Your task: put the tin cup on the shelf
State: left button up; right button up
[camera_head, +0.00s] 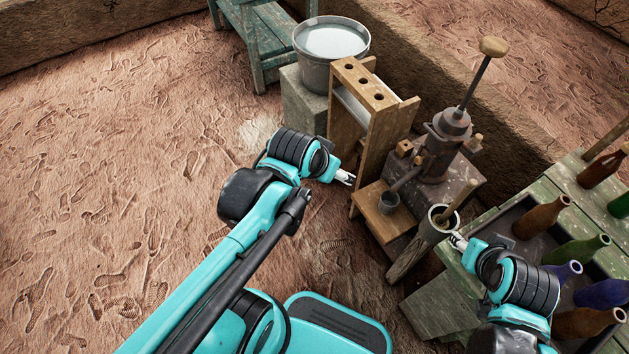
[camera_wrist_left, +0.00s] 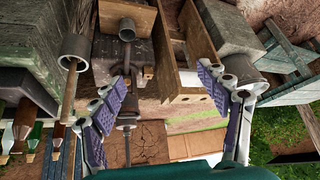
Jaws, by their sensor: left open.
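My left gripper (camera_head: 346,178) is open and empty, left of the cup and in front of the rack, apart from both. In the left wrist view its fingers (camera_wrist_left: 165,80) are spread wide. My right gripper (camera_head: 457,240) is beside a pot; its jaws are too small to judge.
A grey pot (camera_head: 437,224) with a wooden handle stands right of the cup. The metal pump (camera_head: 447,140) rises behind it. A bucket (camera_head: 331,45) of pale liquid sits on a block at the back. Several bottles (camera_head: 541,217) stand at right. The ground at left is clear.

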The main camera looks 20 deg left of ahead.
pick_arm(q)
jog(key=shift+n+t+y, duration=0.3)
jog(key=shift+n+t, duration=0.1)
jog(key=shift+n, duration=0.4)
jog(key=s, duration=0.1)
jog(key=s+a, duration=0.1)
jog(key=s, duration=0.3)
jog(key=shift+a+f, duration=0.2)
jog(key=shift+a, duration=0.05)
